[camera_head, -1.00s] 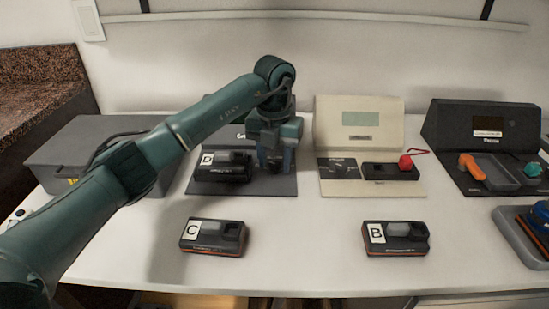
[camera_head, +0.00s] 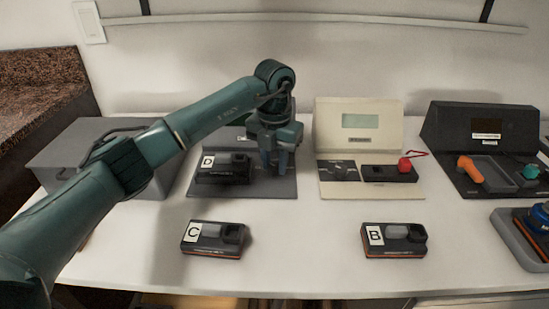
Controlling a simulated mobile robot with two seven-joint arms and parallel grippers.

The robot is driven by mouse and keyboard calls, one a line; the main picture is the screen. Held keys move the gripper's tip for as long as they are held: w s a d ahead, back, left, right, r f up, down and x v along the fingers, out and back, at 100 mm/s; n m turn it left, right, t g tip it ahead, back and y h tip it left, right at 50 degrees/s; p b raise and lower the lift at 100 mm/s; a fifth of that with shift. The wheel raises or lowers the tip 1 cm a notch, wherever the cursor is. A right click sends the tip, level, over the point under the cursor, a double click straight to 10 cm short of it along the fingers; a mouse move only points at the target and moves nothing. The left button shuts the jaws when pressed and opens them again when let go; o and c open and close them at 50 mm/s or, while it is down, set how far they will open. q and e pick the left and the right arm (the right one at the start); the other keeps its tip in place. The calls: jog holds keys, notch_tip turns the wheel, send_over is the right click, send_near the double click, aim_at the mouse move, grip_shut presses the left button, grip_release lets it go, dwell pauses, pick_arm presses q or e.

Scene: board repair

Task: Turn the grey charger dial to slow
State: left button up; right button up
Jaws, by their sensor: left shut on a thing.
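The grey charger (camera_head: 228,187) stands at the left back of the table, with a black module marked D (camera_head: 225,170) on its left part. My left gripper (camera_head: 276,167) comes down over the right part of the charger, pointing downward. Its fingers are shut on the dial, which they hide along with any speed marks, so I cannot read the setting. The arm also covers most of the charger's upright back. My right gripper is not in view.
A cream charger (camera_head: 408,140) and a black station (camera_head: 440,130) with orange and teal handles stand to the right. Module C (camera_head: 212,239) and module B (camera_head: 395,240) lie in front. A grey toolbox (camera_head: 70,150) is at left. Bare table lies between C and B.

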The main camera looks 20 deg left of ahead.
pick_arm(q)
jog(key=shift+r+m, duration=0.15)
jog(key=shift+m, duration=0.35)
jog(key=shift+m+p, duration=0.4)
jog(key=shift+m, duration=0.5)
jog(key=m, duration=0.2)
jog(key=shift+m, duration=0.4)
jog(key=shift+m+p, duration=0.4)
jog(key=shift+m, duration=1.7)
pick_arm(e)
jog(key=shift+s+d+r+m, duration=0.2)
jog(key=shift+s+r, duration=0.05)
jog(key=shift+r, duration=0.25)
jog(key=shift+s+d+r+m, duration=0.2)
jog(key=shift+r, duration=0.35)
pick_arm(q)
jog(key=o, duration=1)
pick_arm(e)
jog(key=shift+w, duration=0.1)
